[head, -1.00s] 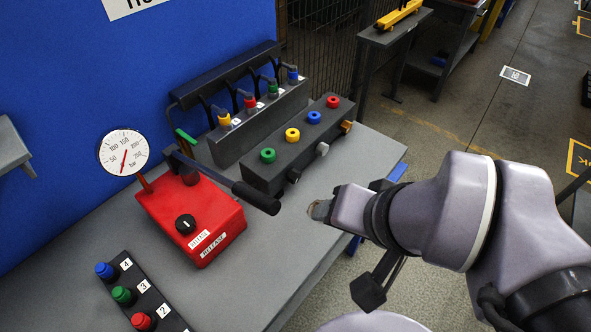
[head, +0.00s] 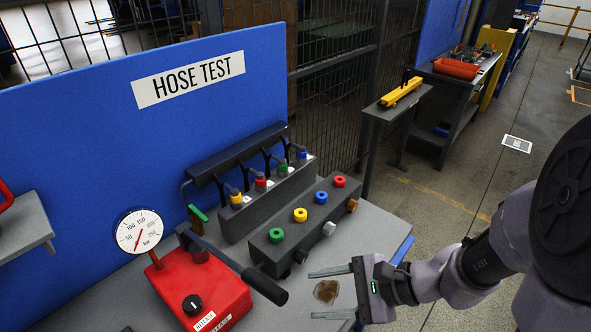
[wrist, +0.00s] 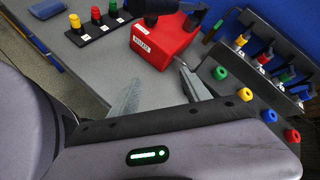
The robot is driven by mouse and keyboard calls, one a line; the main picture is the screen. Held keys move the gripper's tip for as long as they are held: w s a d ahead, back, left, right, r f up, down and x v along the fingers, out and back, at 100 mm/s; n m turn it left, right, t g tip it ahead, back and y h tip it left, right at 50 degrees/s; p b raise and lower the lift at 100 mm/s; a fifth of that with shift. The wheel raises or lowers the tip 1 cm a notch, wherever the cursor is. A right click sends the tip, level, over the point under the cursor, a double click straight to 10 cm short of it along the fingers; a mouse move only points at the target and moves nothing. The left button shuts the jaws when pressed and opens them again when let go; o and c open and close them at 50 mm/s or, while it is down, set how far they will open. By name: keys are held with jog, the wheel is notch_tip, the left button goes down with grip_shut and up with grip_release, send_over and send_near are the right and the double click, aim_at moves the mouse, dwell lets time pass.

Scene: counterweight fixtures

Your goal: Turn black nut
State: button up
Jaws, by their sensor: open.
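A small black nut (head: 300,257) sits on the front face of a dark grey block (head: 262,248), at the left of a row with a white nut (head: 329,229) and a brass-coloured nut (head: 352,205). My gripper (head: 313,295) is open and empty, just in front of this block and to the lower right of the black nut, apart from it. Its two fingers point left in the head view. In the wrist view my fingers (wrist: 157,74) are spread over the grey bench. I cannot make out the black nut in the wrist view.
A red pump box (head: 205,285) with a gauge (head: 139,231) and a long black lever (head: 263,286) stands left of my gripper; the lever's end is close to it. Coloured ring caps top the block. A brown stain (head: 326,292) marks the bench. A blue panel (head: 90,110) stands behind.

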jog(key=w+d+f+m+t, duration=0.2)
jog(key=w+d+m+t, duration=0.1)
jog(key=d+m, duration=0.1)
jog(key=m+t+h+p, duration=0.1)
jog(key=m+t+p, duration=0.1)
jog(key=m+t, duration=0.3)
send_near(304, 259)
jog(key=shift+m+g, duration=0.7)
jog(key=b+x, duration=0.1)
jog(key=x, duration=0.2)
jog(key=b+x, duration=0.1)
jog(key=x, duration=0.2)
jog(key=r+b+x, duration=0.1)
jog(key=x, duration=0.1)
jog(key=shift+w+a+f, duration=0.1)
jog(key=shift+w+f, duration=0.1)
jog(key=shift+w, duration=0.45)
grip_shut()
